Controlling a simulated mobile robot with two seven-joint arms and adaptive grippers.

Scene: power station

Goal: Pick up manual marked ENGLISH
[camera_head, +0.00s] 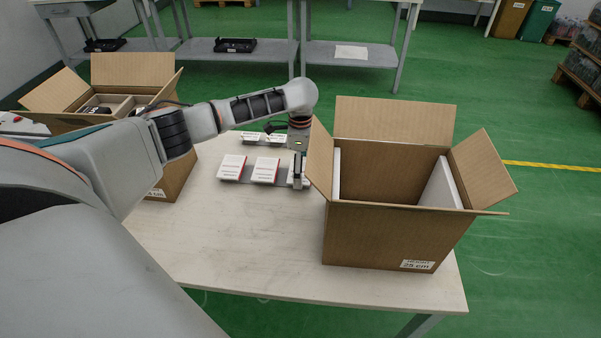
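Three white manuals with red edges lie in a row on the table: a left one (232,167), a middle one (265,171) and a right one (291,174). Their print is too small to read, so I cannot tell which is marked ENGLISH. My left gripper (298,183) points down at the right manual and partly covers it. Its fingers are seen edge-on, and I cannot tell whether they are open, shut or touching the manual. More small white items (250,138) lie behind the row, partly hidden by my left arm. My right gripper is not in view.
An open cardboard box (390,235) with white inserts stands close to the right of my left gripper. Another open box (172,183) stands at the left, partly behind my arm. The table's front (260,260) is clear. Metal workbenches stand at the back.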

